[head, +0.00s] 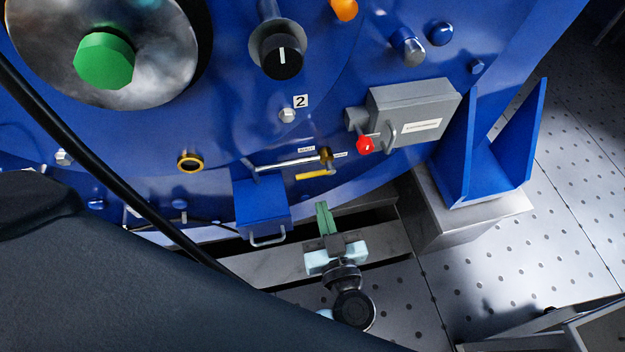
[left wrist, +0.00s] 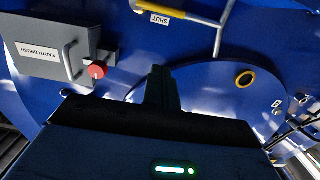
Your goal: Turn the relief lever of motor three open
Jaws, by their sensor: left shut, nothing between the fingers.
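A lever with a yellow grip (head: 312,174) sits low on the blue motor face, beside a silver rod with a brass-coloured fitting (head: 325,156). In the left wrist view the yellow grip (left wrist: 162,9) is at the top edge, close to a label reading SHUT (left wrist: 160,19). The only number plate I can read shows 2 (head: 300,101). My left gripper (head: 323,210) is below the lever in the head view, apart from it. Its fingers (left wrist: 161,80) are shut and empty. My right gripper is not in view.
A grey box (head: 415,112) labelled EARTH BRUSH with a red knob (head: 365,145) is right of the lever. A blue box (head: 262,203) with a handle juts out at the left. A blue bracket (head: 490,160) stands on a metal block at the right. A black cable (head: 130,175) crosses the left.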

